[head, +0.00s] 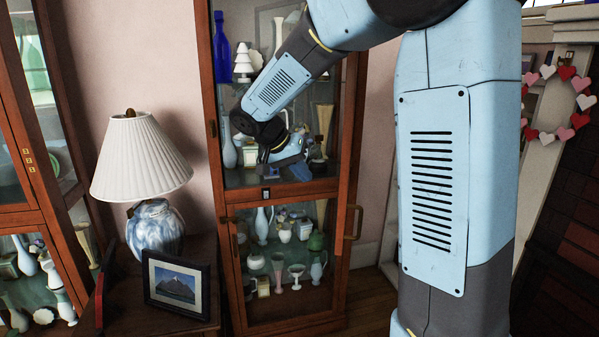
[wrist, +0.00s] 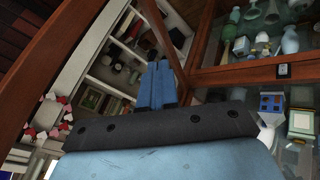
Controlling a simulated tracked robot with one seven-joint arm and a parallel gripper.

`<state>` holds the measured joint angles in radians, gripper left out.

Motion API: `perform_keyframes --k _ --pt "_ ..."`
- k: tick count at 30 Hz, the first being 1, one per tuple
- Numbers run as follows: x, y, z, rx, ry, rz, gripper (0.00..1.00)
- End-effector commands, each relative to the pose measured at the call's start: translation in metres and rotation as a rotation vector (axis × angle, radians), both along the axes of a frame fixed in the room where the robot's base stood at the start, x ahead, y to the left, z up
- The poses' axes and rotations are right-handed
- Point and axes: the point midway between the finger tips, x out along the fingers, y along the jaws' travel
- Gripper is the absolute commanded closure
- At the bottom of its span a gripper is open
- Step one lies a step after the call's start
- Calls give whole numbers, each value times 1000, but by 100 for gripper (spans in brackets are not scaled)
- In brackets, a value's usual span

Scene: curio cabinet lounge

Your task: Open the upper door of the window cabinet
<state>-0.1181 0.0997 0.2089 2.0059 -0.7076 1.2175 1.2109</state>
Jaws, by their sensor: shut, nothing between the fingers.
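The window cabinet (head: 213,205) is a tall brown wooden case with glass panes, in the middle of the head view. Its upper door (head: 230,170) looks shut, though my arm covers part of it and the upper right edge is hard to read. I cannot make out a handle on the upper door. My gripper (head: 298,152) is in front of the lower half of the upper pane; contact with it cannot be judged. In the wrist view my gripper's blue fingers (wrist: 155,72) are together and empty, left of a wooden upright (wrist: 165,35).
Vases and ornaments stand behind the glass. A white lamp (head: 140,160) and framed picture (head: 177,284) stand on a side table at left. Another glass cabinet (head: 30,165) is far left. A heart garland (head: 547,137) hangs at right.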

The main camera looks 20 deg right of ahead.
Motion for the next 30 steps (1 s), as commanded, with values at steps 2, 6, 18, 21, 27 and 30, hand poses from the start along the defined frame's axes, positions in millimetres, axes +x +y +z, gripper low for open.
perform_keyframes --k 2,6,18,21,27,30 --pt "2 -12 -11 -1 2 -8 100" --pt "5 -30 -32 -1 2 -14 100" --pt "-4 -76 -57 -1 -1 -18 100" --pt "-7 -83 -57 0 -1 -17 100" --pt "-9 -87 -57 0 -1 -15 100" --pt "-9 -87 -57 0 -1 -15 100"
